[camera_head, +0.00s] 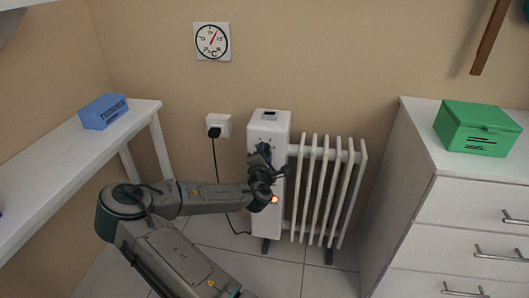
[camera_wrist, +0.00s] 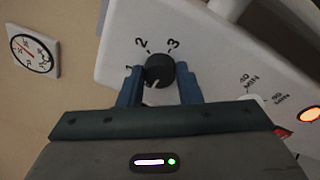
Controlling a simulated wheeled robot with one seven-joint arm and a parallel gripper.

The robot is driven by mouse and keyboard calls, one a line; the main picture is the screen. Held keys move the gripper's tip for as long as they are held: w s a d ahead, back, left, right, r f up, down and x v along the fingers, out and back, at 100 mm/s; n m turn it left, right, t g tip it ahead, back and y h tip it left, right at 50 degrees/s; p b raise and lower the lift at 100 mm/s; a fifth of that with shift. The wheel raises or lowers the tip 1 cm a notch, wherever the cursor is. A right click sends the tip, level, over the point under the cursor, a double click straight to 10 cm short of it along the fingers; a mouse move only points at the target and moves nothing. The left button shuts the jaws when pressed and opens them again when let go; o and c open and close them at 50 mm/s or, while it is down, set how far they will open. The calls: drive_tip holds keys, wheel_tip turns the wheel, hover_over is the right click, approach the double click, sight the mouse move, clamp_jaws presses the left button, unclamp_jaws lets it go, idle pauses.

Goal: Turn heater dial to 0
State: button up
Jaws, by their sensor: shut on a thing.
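The white heater (camera_head: 269,130) stands on the floor against the wall, with its ribbed radiator part (camera_head: 325,185) on the right. Its dark round dial (camera_wrist: 160,69) is on the control face, with the numbers 2 and 3 printed beside it and a partly covered 1 at the left. A pale pointer mark shows at the lower left of the dial. My gripper (camera_wrist: 160,85) has its two blue fingers on either side of the dial and is shut on it. In the head view, my gripper (camera_head: 266,165) is at the heater's front and hides the dial.
An orange-lit switch (camera_wrist: 310,114) is on the heater face, also visible in the head view (camera_head: 275,199). A black plug (camera_head: 214,132) and cord are left of the heater. A white shelf with a blue box (camera_head: 103,111) stands left; drawers with a green box (camera_head: 476,128) stand right.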

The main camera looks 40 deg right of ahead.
drive_tip(key=shift+n, duration=0.4)
drive_tip(key=o, duration=1)
drive_tip(key=shift+c, duration=0.2)
drive_tip(key=p+v, duration=0.3)
drive_tip(key=v, duration=1.1)
drive_tip(key=shift+w, duration=0.1)
